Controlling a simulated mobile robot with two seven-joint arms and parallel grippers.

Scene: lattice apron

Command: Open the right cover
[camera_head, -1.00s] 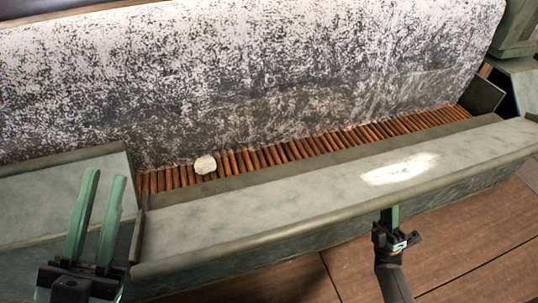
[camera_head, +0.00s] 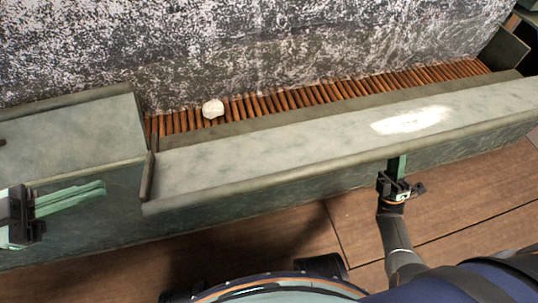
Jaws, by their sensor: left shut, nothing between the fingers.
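The right cover (camera_head: 300,152) appears to be the long grey-green panel with a rounded front edge, lying along the machine's front. Behind it a strip of brown wooden slats (camera_head: 275,105) is exposed. My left gripper (camera_head: 104,188) is shut and empty, pointing right, in front of the left panel (camera_head: 75,135) and left of the right cover's end. My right gripper (camera_head: 400,160) points up at the right cover's front edge, right of its middle. Its fingertips are partly hidden by or against that edge; I cannot tell whether they touch it or how far apart they are.
A small whitish round lump (camera_head: 213,109) lies on the slats near their left end. A mottled grey-white sloping surface (camera_head: 270,45) rises behind. Brown floor (camera_head: 480,200) in front is clear at the right; my own base shows at the bottom.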

